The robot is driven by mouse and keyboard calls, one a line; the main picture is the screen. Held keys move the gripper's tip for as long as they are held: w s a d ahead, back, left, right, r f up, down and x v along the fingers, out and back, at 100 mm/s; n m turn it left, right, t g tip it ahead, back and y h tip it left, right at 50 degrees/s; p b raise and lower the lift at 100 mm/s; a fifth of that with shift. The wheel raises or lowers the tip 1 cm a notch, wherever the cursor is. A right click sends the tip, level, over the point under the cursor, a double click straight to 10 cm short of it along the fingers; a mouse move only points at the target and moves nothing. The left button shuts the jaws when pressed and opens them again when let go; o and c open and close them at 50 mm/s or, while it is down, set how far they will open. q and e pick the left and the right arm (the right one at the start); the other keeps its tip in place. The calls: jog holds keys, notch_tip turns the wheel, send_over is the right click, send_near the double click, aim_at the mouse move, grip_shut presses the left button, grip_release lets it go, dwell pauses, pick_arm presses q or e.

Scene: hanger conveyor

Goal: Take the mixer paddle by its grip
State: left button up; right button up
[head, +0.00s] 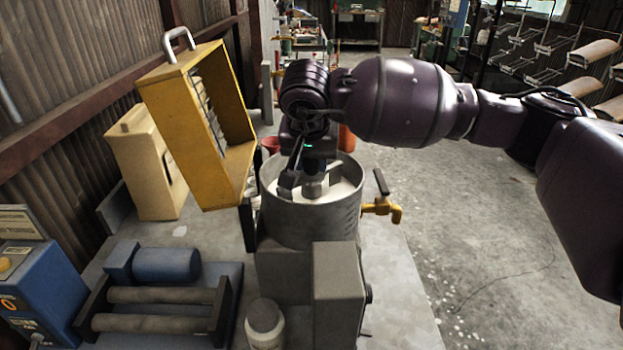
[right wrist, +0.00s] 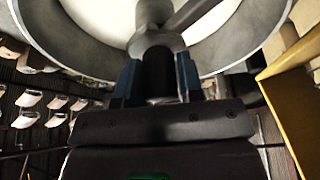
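The mixer paddle (head: 313,188) stands in a round grey metal pot (head: 310,217) holding something white. In the right wrist view, its dark cylindrical grip (right wrist: 158,72) and grey hub (right wrist: 155,42) show. My right gripper (right wrist: 158,80) has one finger on each side of the grip, with no clear gap visible, so it looks shut on it. In the head view, my right gripper (head: 303,172) reaches down into the pot's mouth, and my wrist hides much of the grip. My left gripper is not in view.
A yellow frame box (head: 177,75) stands close left of the pot. A yellow tap (head: 383,208) sticks out on its right. Open floor lies to the right.

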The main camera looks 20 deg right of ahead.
jog(key=c, duration=0.4)
jog(key=shift+r, duration=0.1)
notch_tip(320, 180, up, 20)
jog(key=shift+f+b, duration=0.1)
jog(key=shift+b, duration=0.4)
